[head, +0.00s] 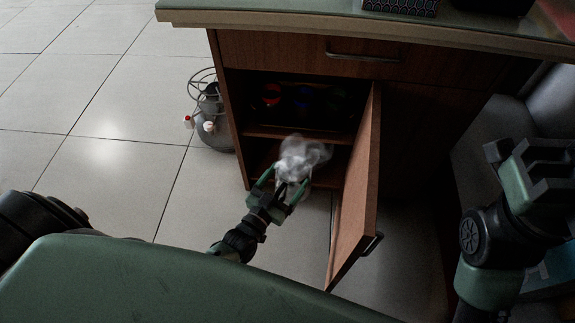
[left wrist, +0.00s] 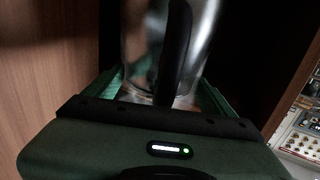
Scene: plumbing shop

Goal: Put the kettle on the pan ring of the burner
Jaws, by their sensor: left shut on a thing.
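The kettle (head: 301,155) is shiny, bright metal. In the head view it is at the opening of the low cabinet, held by my left gripper (head: 281,180). In the left wrist view the kettle (left wrist: 142,50) stands between the two green fingers, with its black handle (left wrist: 176,50) facing the camera. The burner (head: 213,118) is a squat grey cylinder on the floor left of the cabinet. Its wire pan ring (head: 203,84) is on top, empty.
The wooden cabinet (head: 285,55) has its door (head: 355,200) swung open to the right of my left gripper. A shelf inside (head: 290,133) holds dark items. Red and white small parts (head: 208,127) sit on the burner's side. The tiled floor (head: 100,150) to the left is clear.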

